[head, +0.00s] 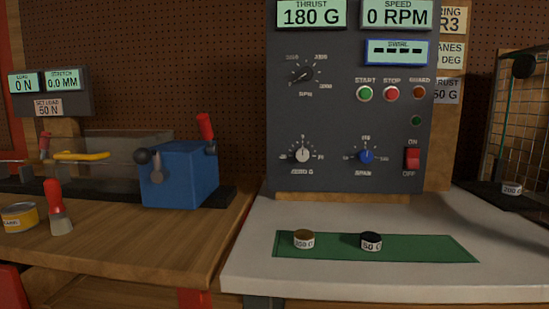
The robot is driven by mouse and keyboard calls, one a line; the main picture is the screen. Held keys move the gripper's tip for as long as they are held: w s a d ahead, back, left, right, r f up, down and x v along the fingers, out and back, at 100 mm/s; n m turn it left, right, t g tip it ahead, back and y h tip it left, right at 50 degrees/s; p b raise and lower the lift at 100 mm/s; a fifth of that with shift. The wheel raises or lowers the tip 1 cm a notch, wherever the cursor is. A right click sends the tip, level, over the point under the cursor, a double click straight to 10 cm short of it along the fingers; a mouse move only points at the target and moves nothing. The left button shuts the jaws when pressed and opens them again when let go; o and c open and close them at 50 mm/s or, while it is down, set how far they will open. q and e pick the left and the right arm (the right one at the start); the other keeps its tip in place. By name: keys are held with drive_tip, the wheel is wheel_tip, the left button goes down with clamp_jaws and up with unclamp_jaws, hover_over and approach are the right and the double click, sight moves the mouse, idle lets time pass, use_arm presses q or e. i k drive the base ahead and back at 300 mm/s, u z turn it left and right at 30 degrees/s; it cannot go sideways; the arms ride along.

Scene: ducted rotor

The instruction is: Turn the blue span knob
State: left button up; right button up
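The blue span knob (366,157) is on the lower middle of the dark grey control panel (335,120). Its scale marks surround it and the label SPAN is below it. Its pointer seems to aim roughly upward, but it is too small to be sure. The white zero knob (302,155) is to its left and the red on/off switch (412,159) is to its right. The panel displays read 180 G thrust and 0 RPM speed, and the small signal display (398,52) shows dashes. Neither gripper is in view.
Two small weights, one brass (304,239) and one black (371,241), sit on a green mat (430,248) before the panel. A blue box with a red-handled lever (182,175) stands left on the wooden bench. A caged stand (520,120) is at right.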

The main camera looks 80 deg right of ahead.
sight(365, 156)
drive_tip(key=i, duration=0.9)
drive_tip(key=z, duration=3.25)
